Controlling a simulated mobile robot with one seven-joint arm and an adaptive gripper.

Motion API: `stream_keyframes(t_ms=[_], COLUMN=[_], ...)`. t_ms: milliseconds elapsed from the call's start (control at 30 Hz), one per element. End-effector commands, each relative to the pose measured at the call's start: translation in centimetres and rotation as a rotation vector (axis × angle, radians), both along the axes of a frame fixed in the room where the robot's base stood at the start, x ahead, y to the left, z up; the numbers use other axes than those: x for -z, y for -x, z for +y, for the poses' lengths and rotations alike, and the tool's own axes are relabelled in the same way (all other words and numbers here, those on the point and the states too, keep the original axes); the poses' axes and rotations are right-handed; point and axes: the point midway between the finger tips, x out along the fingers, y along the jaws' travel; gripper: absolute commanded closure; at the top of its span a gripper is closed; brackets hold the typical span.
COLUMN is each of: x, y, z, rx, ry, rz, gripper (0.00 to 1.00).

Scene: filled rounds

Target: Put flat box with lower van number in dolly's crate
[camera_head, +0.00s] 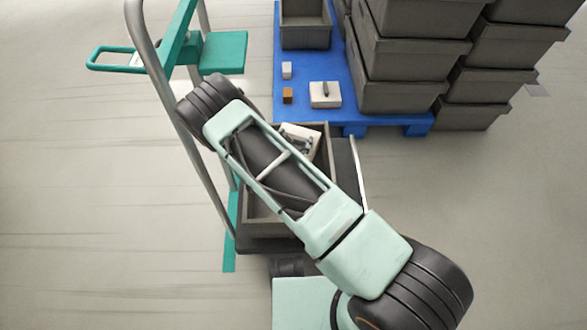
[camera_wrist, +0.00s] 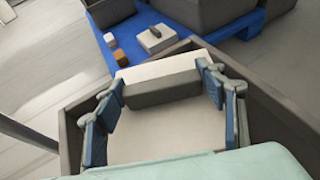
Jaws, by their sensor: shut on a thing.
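The dolly's crate (camera_head: 257,226) is a grey open box on a dark dolly, partly hidden by my arm. My gripper (camera_wrist: 160,100) is shut on a pale flat box (camera_wrist: 158,72), with blue-padded fingers at its left and right ends. The held box is at the crate's far end, within its rim as the wrist view shows. The head view shows part of it (camera_head: 310,134) beside my arm. Whether it touches the crate floor cannot be told. Another pale flat box (camera_head: 325,97) with a dark mark or part on top lies on the blue pallet. No van number is readable.
The blue pallet (camera_head: 352,122) also carries a small white block (camera_head: 286,70), an orange-brown block (camera_head: 287,95), a grey crate (camera_head: 305,35) and tall stacks of grey crates (camera_head: 410,55). The dolly's metal handle frame (camera_head: 165,85) stands left of the crate. Floor at left is clear.

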Motion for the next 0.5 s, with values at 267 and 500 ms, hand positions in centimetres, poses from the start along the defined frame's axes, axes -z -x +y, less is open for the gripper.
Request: stream_keyframes(t_ms=[267, 500], x=[6.9, 8.5], y=[-0.1, -0.1], z=[-0.1, 0.0], rx=[0.001, 0.001], ry=[0.001, 0.001], rz=[-0.003, -0.004], gripper=[0.73, 0.73])
